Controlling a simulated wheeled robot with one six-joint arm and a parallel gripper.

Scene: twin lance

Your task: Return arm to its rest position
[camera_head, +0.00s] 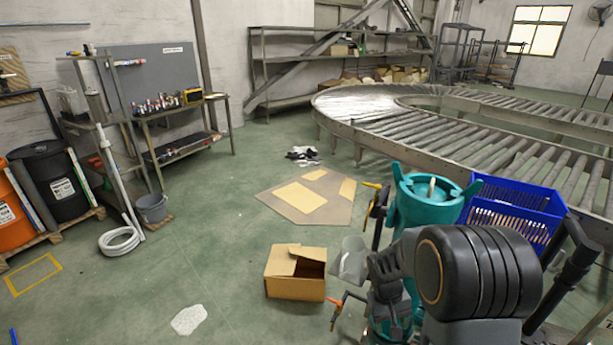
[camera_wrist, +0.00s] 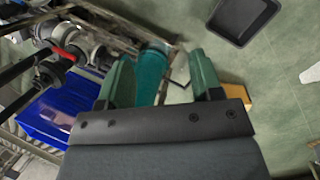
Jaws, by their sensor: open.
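My gripper (camera_wrist: 160,57) shows in the wrist view with its two green fingers spread wide apart. Nothing is held between them. A teal cylindrical body (camera_wrist: 152,72) appears beyond the gap between the fingers; the view does not show how far away it is. My arm (camera_head: 470,270) fills the lower right of the head view, with a large black joint in front. The arm hides part of the teal body (camera_head: 432,200) there. I cannot make out the fingers clearly in the head view.
A blue crate (camera_head: 515,208) stands right of the teal body. An open cardboard box (camera_head: 294,282) lies on the floor left of my arm. A roller conveyor (camera_head: 440,130) curves behind.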

